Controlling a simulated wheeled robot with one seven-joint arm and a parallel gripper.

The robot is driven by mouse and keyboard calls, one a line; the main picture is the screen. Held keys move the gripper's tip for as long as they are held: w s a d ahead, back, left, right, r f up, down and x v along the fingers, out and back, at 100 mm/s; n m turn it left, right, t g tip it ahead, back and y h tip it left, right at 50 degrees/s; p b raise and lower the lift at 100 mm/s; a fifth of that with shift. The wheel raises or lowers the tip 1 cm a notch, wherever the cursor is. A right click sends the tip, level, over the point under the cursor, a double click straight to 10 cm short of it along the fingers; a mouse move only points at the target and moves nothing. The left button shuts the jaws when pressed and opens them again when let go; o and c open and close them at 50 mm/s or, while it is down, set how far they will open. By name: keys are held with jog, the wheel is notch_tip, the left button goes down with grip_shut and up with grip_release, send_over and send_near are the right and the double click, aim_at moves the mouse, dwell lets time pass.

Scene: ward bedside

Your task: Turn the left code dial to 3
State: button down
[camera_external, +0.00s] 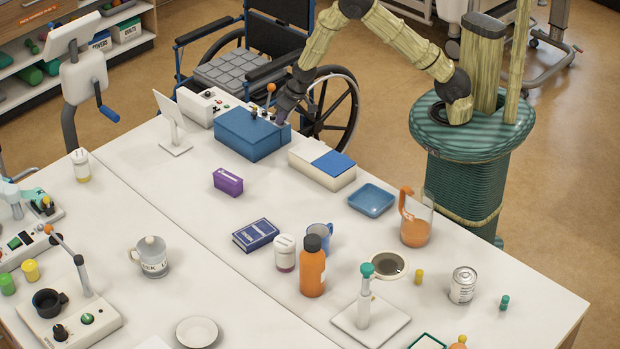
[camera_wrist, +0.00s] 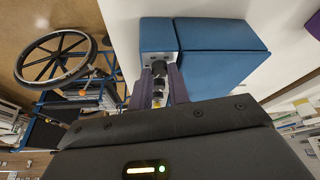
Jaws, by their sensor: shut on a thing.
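A blue box (camera_external: 245,137) stands at the back of the white table, beside the wheelchair. My gripper (camera_external: 282,118) is at the box's right end. In the wrist view the box (camera_wrist: 215,55) shows two blue faces, and my gripper (camera_wrist: 160,88) reaches its near end. The fingers are shut on a small dark code dial (camera_wrist: 159,68) on a grey plate. Whether this is the left dial, and which number it shows, cannot be read. Any other dial is hidden by the fingers or too small to tell.
A white and blue box (camera_external: 322,165) lies just right of the blue box. A white device with buttons (camera_external: 203,104) stands behind it on the left. A purple box (camera_external: 228,182) and a blue tray (camera_external: 371,200) are nearby. The wheelchair (camera_external: 262,62) is close behind the table.

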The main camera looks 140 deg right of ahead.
jog(key=c, duration=1.6)
grip_release()
jog(key=v, duration=1.7)
jog(key=shift+r, duration=0.2)
